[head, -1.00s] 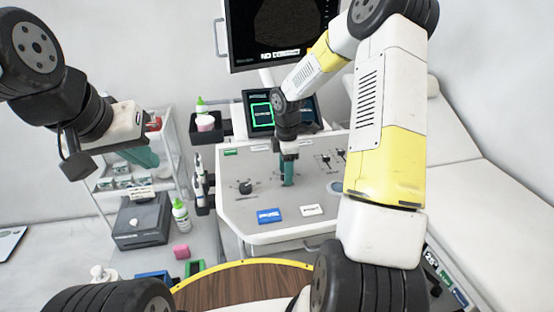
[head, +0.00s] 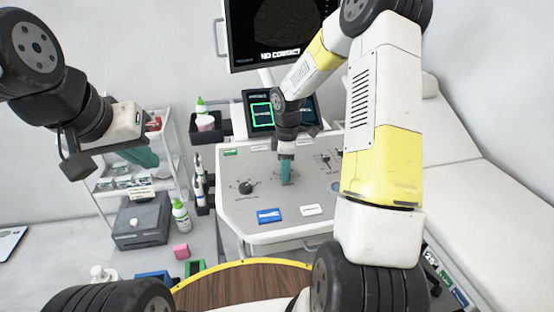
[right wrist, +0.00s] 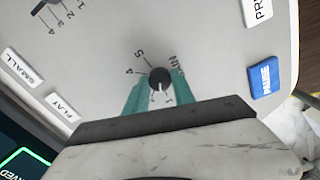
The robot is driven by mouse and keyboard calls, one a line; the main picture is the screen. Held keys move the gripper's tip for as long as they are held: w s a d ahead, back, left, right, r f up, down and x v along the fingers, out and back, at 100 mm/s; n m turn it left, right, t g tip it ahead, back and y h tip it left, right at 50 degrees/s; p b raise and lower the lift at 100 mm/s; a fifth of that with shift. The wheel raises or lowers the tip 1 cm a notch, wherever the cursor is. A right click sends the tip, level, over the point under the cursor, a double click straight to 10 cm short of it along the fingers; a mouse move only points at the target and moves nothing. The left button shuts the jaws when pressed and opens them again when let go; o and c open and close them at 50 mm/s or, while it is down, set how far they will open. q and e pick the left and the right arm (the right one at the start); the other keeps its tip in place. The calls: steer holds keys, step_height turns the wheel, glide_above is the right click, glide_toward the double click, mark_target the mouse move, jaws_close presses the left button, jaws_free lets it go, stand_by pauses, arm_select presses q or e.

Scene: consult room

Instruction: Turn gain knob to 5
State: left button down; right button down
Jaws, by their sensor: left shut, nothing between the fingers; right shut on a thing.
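The gain knob (right wrist: 159,78) is a round black knob on the grey console panel. It shows in the right wrist view between the teal fingers of my right gripper (right wrist: 158,90), which is shut on it. A white pointer line on the knob points toward the gripper side, away from the printed 4 and 5. The GAIN label is partly readable beside it; the lower scale marks are partly hidden by the fingers. In the head view my right gripper (head: 287,182) reaches down to the panel and hides the knob. My left gripper (head: 142,157) is shut and empty, raised before the shelf cart.
Another black dial (head: 246,187) sits left on the console (head: 232,212). A blue button (head: 269,215) and a white button (head: 312,210) lie near its front edge. A monitor (head: 280,30) stands behind. A bed (head: 490,190) is at right, a cart (head: 105,185) at left.

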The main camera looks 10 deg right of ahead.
steer(key=m, duration=0.4)
steer(key=shift+m, duration=0.3)
steer(key=m, duration=0.3)
steer(key=shift+m, duration=0.3)
steer(key=m, duration=0.3)
steer(key=shift+m, duration=0.3)
steer(key=m, duration=0.4)
steer(key=shift+m, duration=0.3)
steer(key=m, duration=1.2)
steer(key=shift+m, duration=0.3)
